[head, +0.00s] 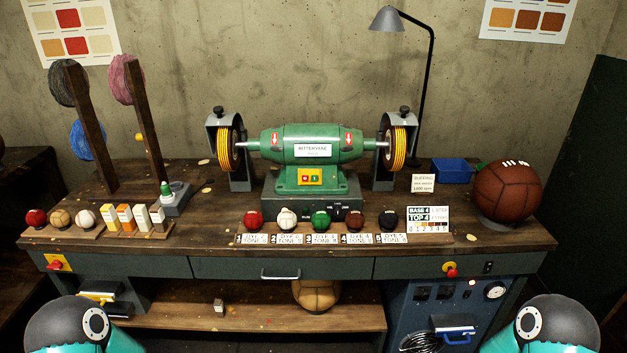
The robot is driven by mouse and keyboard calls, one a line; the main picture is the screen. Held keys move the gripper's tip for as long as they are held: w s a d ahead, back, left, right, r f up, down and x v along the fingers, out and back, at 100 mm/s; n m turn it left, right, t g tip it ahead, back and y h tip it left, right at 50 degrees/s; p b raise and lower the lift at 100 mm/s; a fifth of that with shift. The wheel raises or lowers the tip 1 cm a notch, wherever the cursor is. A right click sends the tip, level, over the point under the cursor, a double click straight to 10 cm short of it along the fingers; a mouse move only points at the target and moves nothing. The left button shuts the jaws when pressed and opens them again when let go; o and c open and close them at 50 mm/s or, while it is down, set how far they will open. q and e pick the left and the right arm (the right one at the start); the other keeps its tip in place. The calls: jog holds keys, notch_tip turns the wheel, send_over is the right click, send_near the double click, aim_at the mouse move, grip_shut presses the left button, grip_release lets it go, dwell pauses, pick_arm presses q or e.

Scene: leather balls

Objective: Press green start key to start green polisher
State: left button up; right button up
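The green polisher (312,142) stands at the back middle of the workbench, with a yellow buffing wheel (229,150) at its left end and another (399,148) at its right end. A small yellow switch plate (310,177) is on the front of its base. Its keys look red and dark; they are too small for me to tell a green one. Whether the wheels turn cannot be told. Only rounded links of my two arms show, at the bottom corners. Neither gripper is in view.
Several small coloured balls, including a green ball (321,220), stand before the polisher. A grey box with a green knob (167,189) is left. A large brown ball (507,191) is right. Red stop buttons (54,265) (451,272) are on the bench front. A lamp (389,19) stands behind.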

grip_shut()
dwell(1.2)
